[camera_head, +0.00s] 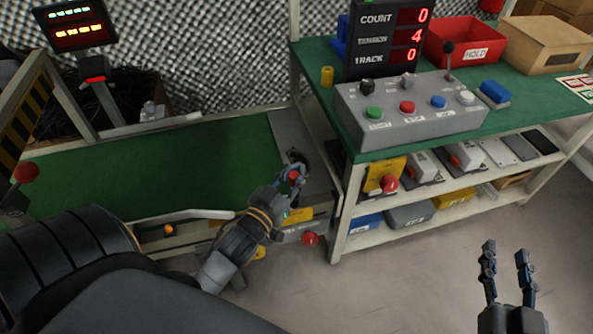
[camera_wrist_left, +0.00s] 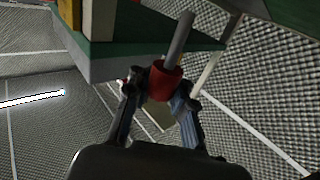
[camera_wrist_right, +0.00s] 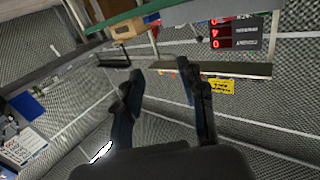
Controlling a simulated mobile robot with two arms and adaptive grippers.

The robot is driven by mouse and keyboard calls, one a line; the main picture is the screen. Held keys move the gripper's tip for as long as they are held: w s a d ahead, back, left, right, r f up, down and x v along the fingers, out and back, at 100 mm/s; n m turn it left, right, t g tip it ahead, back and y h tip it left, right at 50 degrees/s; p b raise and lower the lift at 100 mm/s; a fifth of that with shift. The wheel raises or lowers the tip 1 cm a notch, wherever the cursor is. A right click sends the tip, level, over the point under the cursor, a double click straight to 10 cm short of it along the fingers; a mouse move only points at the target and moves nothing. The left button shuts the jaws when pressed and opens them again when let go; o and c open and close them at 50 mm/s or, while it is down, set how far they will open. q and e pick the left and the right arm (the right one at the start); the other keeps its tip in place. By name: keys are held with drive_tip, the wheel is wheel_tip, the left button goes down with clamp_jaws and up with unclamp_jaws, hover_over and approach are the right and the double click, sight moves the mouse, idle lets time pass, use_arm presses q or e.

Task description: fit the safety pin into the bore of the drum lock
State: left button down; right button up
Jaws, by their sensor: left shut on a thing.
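The safety pin (camera_wrist_left: 180,40) has a grey shaft and a red collar. My left gripper (camera_wrist_left: 163,88) is shut on the red collar, and the shaft points away from the fingers. In the head view the red part of the pin (camera_head: 293,175) shows between the fingers of my left gripper (camera_head: 291,178). A dark round part (camera_head: 296,157) on the grey panel lies just beyond them; it may be the drum lock. Its bore is hidden, and I cannot tell whether the pin touches it. My right gripper (camera_head: 507,262) is open and empty over the floor; its open fingers (camera_wrist_right: 160,85) show in the right wrist view.
A green conveyor belt (camera_head: 110,172) runs left of my left gripper. The green workbench (camera_head: 480,122) at the right bears a grey button box (camera_head: 410,108), a display (camera_head: 385,38) and a red bin (camera_head: 463,42). Shelves hold several boxes. The floor near my right gripper is clear.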

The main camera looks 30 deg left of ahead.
drive_tip(key=shift+s+d+f+g, duration=0.15)
drive_tip(key=shift+f+g, duration=0.2)
drive_tip(key=shift+f, duration=0.2)
drive_tip(key=shift+s+d+f+g, duration=0.15)
drive_tip(key=shift+f+g, duration=0.2)
drive_tip(key=shift+f, duration=0.2)
use_arm(q)
drive_tip(key=shift+f, duration=0.1)
use_arm(e)
drive_tip(key=shift+r, duration=0.1)
use_arm(q)
drive_tip(key=shift+f, duration=0.4)
use_arm(e)
drive_tip(key=r, duration=0.1)
drive_tip(key=t, duration=0.1)
drive_tip(key=r, duration=0.1)
drive_tip(key=shift+w+a+r+t, duration=0.3)
drive_tip(key=shift+w+t, duration=0.05)
drive_tip(key=shift+t, duration=0.05)
use_arm(q)
drive_tip(key=shift+f, duration=0.2)
use_arm(e)
drive_tip(key=shift+r, duration=0.25)
